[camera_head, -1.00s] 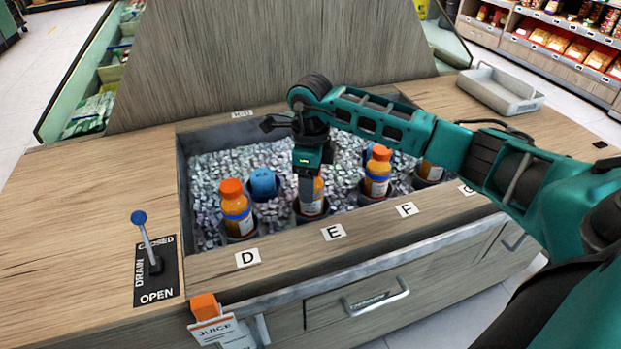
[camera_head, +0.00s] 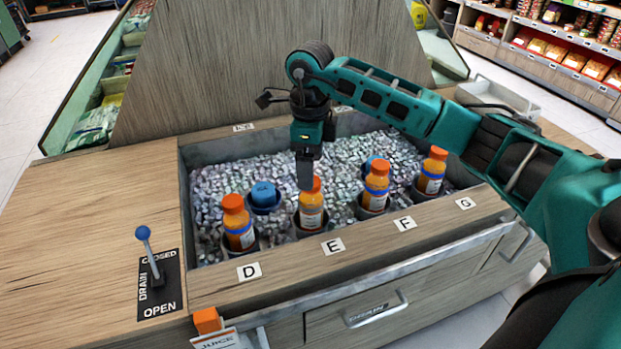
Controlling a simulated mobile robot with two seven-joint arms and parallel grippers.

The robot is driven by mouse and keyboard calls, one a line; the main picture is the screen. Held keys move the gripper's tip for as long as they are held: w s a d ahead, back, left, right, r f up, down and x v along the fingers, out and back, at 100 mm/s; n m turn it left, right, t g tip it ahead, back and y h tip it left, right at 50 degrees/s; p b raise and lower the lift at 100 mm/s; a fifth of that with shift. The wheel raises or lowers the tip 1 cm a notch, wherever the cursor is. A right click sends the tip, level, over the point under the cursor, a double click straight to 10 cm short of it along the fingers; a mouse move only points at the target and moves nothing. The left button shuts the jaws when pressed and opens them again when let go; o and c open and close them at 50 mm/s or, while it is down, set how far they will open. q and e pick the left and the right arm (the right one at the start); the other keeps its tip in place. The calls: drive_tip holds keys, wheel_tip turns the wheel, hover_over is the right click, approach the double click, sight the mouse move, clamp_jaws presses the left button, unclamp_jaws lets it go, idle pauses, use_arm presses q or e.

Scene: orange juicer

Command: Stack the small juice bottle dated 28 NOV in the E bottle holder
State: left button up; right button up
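A small orange juice bottle (camera_head: 311,208) with an orange cap stands upright in the holder behind the E label (camera_head: 333,246). Its date is too small to read. My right gripper (camera_head: 305,182) points down just above this bottle, its fingertips at the cap. It is seen edge-on, so its opening does not show, and I cannot tell whether it touches the cap. The E holder (camera_head: 306,233) shows only as a dark rim around the bottle's base. My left gripper is not in view.
Similar bottles stand in the D (camera_head: 238,224), F (camera_head: 375,188) and G (camera_head: 432,172) holders. Blue-capped items (camera_head: 264,196) sit behind in the ice (camera_head: 220,180). A drain lever (camera_head: 149,255) stands at left, a grey tray (camera_head: 500,97) at back right.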

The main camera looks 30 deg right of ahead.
drive_tip(key=shift+r, duration=2)
